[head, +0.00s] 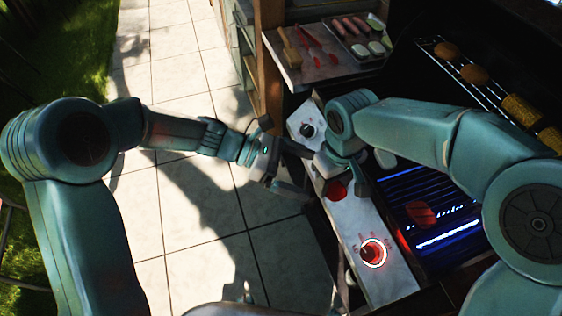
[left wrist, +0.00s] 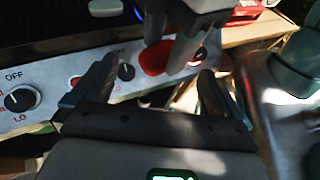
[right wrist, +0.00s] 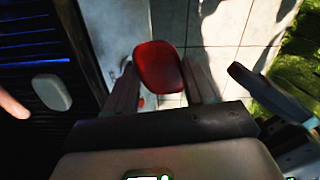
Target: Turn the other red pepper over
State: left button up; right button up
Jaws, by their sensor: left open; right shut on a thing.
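My right gripper (right wrist: 163,88) is shut on a red pepper (right wrist: 160,66), which shows between its fingers in the right wrist view. In the head view this pepper (head: 336,190) hangs above the grill's front control panel, off the grate; the left wrist view also shows it (left wrist: 157,58). Another red pepper (head: 421,213) lies on the grill grate (head: 446,237), with dark marks on it. My left gripper (head: 296,170) is open and empty, just left of the held pepper. Its open fingers (left wrist: 152,88) face the pepper in the left wrist view.
A pale slice (right wrist: 52,92) and part of a sausage (right wrist: 12,104) lie on the grate. The control panel (head: 385,285) has knobs, one ringed in lit red (head: 372,252). A side shelf (head: 300,75) holds utensils and a food tray. An upper rack carries corn (head: 521,110).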

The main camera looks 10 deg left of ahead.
aim_at(334, 184)
pick_arm(q)
jog(key=x, duration=0.6)
jog(key=shift+d+f, duration=0.1)
jog(key=shift+f, duration=0.05)
jog(key=c, duration=0.8)
jog(key=shift+c, duration=0.6)
pick_arm(e)
jog(key=o, duration=1)
jog(key=shift+o, duration=1)
jog(key=shift+s, duration=0.1)
pick_arm(q)
jog(key=shift+w, duration=0.15)
pick_arm(e)
jog(key=shift+a, duration=0.1)
jog(key=shift+s, duration=0.1)
pick_arm(q)
jog(key=shift+c, duration=1.1)
pick_arm(e)
notch_tip(334, 184, up, 12)
jog(key=shift+w, duration=0.25)
